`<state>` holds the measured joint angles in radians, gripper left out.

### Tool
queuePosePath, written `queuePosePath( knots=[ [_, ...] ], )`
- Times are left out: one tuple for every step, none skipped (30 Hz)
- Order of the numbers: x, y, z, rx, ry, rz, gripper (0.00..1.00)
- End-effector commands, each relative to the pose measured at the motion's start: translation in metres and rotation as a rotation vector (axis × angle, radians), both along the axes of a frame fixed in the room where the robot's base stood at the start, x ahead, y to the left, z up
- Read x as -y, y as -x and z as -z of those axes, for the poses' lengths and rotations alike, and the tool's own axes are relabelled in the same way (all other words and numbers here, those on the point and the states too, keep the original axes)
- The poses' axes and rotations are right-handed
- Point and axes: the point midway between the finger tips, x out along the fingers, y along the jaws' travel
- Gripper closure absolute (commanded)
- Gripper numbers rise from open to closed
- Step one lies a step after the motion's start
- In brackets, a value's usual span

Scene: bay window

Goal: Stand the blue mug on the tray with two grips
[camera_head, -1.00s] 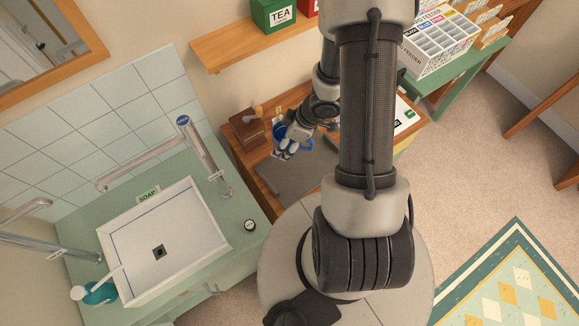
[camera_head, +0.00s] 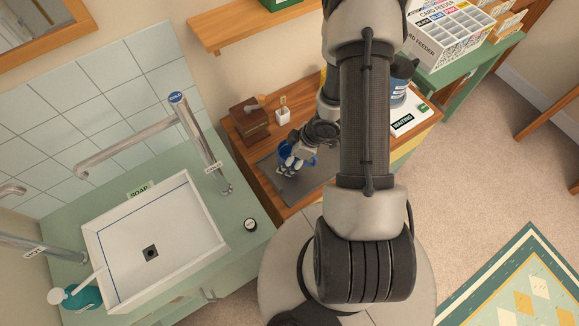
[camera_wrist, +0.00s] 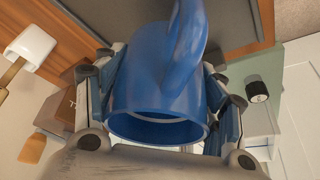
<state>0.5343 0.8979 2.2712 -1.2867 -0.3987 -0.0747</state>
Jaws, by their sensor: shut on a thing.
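My gripper (camera_head: 290,166) is shut on the blue mug (camera_head: 309,153), over the dark grey mat (camera_head: 318,186) on the wooden counter. In the wrist view the blue mug (camera_wrist: 155,85) sits between the two fingers of my gripper (camera_wrist: 165,72). Its open rim faces the wrist camera and its handle points to the top of the picture. Its base is hidden, and I cannot tell whether it touches the mat. A white panel marked WAITING (camera_head: 404,121) lies at the counter's right end; I cannot tell whether it is part of a tray.
A brown wooden box (camera_head: 249,120) and a white holder with a brush (camera_head: 283,116) stand behind the mat. A dark container with a blue label (camera_head: 399,92) stands right of my arm.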

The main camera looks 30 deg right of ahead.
Motion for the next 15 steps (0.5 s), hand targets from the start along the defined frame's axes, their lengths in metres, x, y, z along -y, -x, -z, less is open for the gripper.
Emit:
queuePosePath(
  knots=[
    [0.0,0.0,0.003,0.0,-0.001,0.001,0.68],
    [0.0,0.0,0.006,0.0,-0.001,0.001,0.68],
    [0.0,0.0,0.01,-0.001,-0.001,0.002,0.68],
    [0.0,0.0,0.014,-0.001,-0.001,0.001,0.68],
    [0.0,0.0,0.019,-0.001,-0.001,0.001,0.68],
    [0.0,0.0,0.026,-0.001,-0.001,0.001,0.68],
    [0.0,0.0,0.031,-0.002,-0.001,0.002,0.68],
    [-0.001,0.001,0.036,-0.002,-0.002,0.002,0.68],
    [-0.001,0.001,0.041,-0.001,-0.003,0.001,0.68],
    [0.0,0.0,0.044,-0.001,-0.002,0.001,0.68],
    [0.0,0.0,0.045,0.0,-0.001,0.002,0.68],
    [0.0,0.0,0.044,0.001,-0.001,0.002,0.68],
    [0.0,0.0,0.044,0.001,0.0,0.001,0.68],
    [0.0,0.0,0.043,0.001,0.0,0.001,0.68],
    [0.0,0.0,0.042,0.001,0.0,0.001,0.68]
  ],
)
